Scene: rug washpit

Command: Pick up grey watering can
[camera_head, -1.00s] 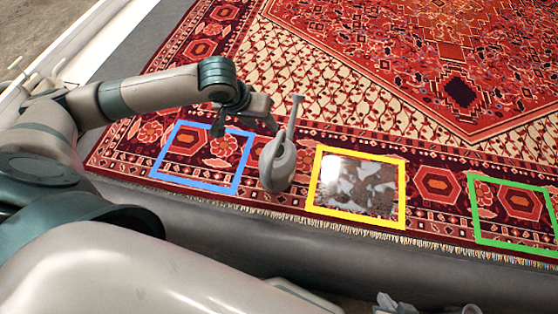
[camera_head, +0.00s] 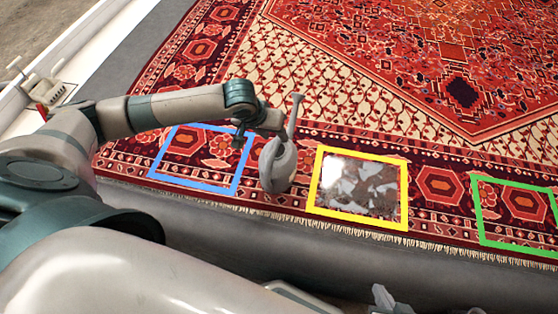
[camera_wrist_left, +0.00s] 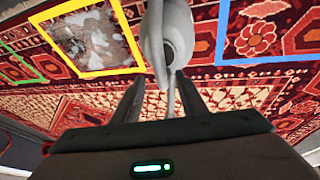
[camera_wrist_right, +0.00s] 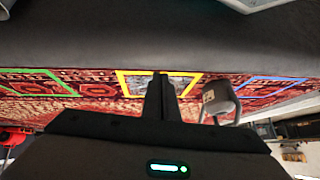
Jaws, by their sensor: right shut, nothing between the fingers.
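The grey watering can (camera_head: 278,165) stands on the rug between the blue and yellow frames, its long thin neck pointing up and away in the head view. In the left wrist view the can (camera_wrist_left: 168,40) shows at top centre, its narrow part reaching down between the fingers. My left gripper (camera_wrist_left: 160,98) is open around that narrow part; I cannot tell whether either finger touches it. In the head view the left gripper (camera_head: 262,132) is beside the neck, partly hidden by the can. My right gripper (camera_wrist_right: 160,97) is shut and empty, away from the can.
The patterned red rug (camera_head: 350,60) carries a blue frame (camera_head: 190,186), a yellow frame (camera_head: 355,221) around a shiny, stained patch (camera_head: 358,186), and a green frame (camera_head: 515,245) at right. A grey ledge (camera_head: 300,238) runs along the near, fringed edge.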

